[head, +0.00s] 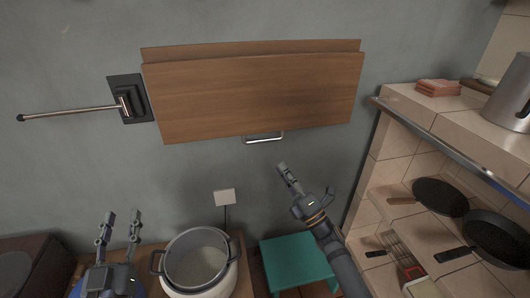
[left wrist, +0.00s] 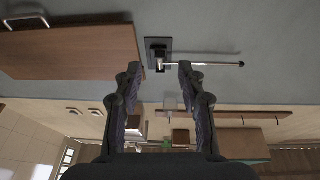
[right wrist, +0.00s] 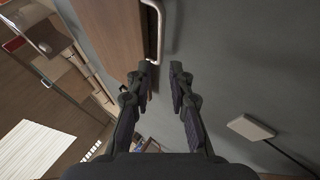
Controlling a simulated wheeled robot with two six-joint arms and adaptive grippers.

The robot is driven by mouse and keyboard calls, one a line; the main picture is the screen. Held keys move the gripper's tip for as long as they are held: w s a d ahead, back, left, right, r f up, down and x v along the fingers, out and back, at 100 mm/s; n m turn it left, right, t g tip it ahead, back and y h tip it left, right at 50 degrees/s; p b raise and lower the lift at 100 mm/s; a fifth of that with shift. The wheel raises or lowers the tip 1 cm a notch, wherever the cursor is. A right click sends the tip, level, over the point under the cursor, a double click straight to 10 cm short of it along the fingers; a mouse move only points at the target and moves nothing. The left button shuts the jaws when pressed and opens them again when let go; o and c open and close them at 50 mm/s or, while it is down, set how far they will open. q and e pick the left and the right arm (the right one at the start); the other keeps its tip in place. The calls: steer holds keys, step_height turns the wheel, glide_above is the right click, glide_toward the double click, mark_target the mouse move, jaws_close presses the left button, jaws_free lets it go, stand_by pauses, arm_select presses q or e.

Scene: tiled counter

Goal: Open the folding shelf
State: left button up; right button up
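The folding shelf (head: 250,97) is a brown wooden panel folded against the grey wall, with a second board edge behind its top. A metal bar handle (head: 263,138) sits at its lower edge. My right gripper (head: 306,180) is open and empty, below and right of the handle in the head view. In the right wrist view the handle (right wrist: 160,28) lies just beyond its fingertips, towards the left finger. My left gripper (head: 122,216) is open and empty at lower left, well below the shelf. The left wrist view shows the panel (left wrist: 70,52) at upper left.
A metal rod on a black wall plate (head: 127,98) sticks out left of the shelf. A pot (head: 197,258) stands below, beside a teal stool (head: 297,262). A tiled shelf unit with pans (head: 440,197) stands at right. The wall below the panel is mostly clear.

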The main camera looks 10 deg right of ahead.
arm_select(q)
steer(key=shift+s+r+t, duration=0.2)
steer(key=shift+r+t, duration=0.2)
steer(key=shift+r, duration=0.45)
steer(key=shift+s+r+t, duration=0.2)
steer(key=shift+r+t, duration=0.2)
steer(key=shift+r, duration=0.4)
steer(key=shift+s+r+t, duration=0.2)
steer(key=shift+r+t, duration=0.2)
steer(key=shift+r, duration=0.45)
arm_select(e)
steer(key=shift+x, duration=5.15)
steer(key=shift+d, duration=0.1)
jaws_close()
arm_select(q)
steer(key=shift+f, duration=0.1)
